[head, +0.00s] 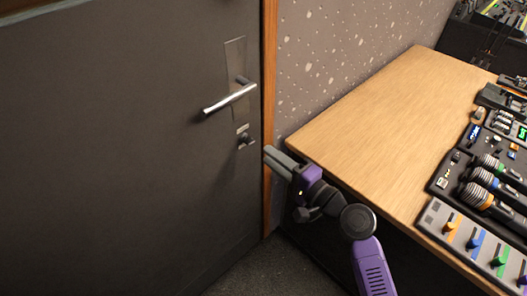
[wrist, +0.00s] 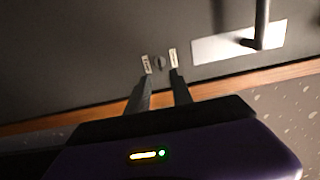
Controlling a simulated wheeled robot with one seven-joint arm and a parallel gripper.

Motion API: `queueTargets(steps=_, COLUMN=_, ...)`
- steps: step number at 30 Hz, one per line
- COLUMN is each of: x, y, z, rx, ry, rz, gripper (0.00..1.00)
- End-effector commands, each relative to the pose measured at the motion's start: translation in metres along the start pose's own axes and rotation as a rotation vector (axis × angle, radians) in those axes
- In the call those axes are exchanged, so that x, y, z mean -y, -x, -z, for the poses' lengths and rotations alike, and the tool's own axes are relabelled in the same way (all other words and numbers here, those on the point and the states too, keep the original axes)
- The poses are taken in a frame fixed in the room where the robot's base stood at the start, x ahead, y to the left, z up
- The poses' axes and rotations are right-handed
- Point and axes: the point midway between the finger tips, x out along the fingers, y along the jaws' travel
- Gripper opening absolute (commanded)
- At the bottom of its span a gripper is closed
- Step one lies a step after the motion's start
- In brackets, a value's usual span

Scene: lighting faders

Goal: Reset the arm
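My gripper (head: 269,158) is at the left front corner of the wooden desk, pointing left toward the dark door (head: 130,130). In the wrist view my gripper (wrist: 160,64) has its two fingers apart, with nothing held between them. The small dark lock knob (head: 245,140) sits below the silver door handle (head: 231,98). In the wrist view the knob (wrist: 159,62) shows in line with the gap between the fingertips; the gripper appears apart from it. My purple arm comes up from the bottom of the head view.
The wooden desk (head: 383,112) is bare on its left and middle. On its right are several microphones (head: 488,200), control boxes and a panel of coloured faders (head: 470,240). The door frame (head: 269,75) and speckled wall (head: 340,40) stand close behind my gripper.

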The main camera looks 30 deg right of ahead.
Motion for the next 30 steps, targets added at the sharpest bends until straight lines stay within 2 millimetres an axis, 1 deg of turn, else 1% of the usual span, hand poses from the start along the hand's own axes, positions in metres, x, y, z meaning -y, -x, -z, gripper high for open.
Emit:
queueTargets(steps=1, x=-0.001, y=0.004, z=0.000, rx=-0.001, ry=0.000, rz=-0.001, gripper=0.27)
queueTargets(steps=4, x=0.000, y=0.007, z=0.000, rx=-0.001, ry=0.001, rz=0.000, gripper=0.27)
queueTargets(steps=18, x=0.000, y=0.006, z=0.000, rx=0.000, ry=0.003, rz=0.000, gripper=0.27)
queueTargets(steps=20, x=0.001, y=0.006, z=0.003, rx=-0.012, ry=0.018, rz=0.003, gripper=0.27)
queueTargets(steps=22, x=0.002, y=0.007, z=0.013, rx=-0.052, ry=0.069, rz=0.001, gripper=0.27)
queueTargets(steps=25, x=0.012, y=0.010, z=0.029, rx=-0.131, ry=0.195, rz=-0.004, gripper=0.27)
queueTargets(steps=26, x=0.012, y=0.015, z=0.032, rx=-0.158, ry=0.237, rz=-0.012, gripper=0.27)
queueTargets(steps=28, x=0.009, y=0.030, z=0.036, rx=-0.218, ry=0.345, rz=-0.043, gripper=0.27)
queueTargets(steps=30, x=0.005, y=0.049, z=0.037, rx=-0.271, ry=0.459, rz=-0.082, gripper=0.27)
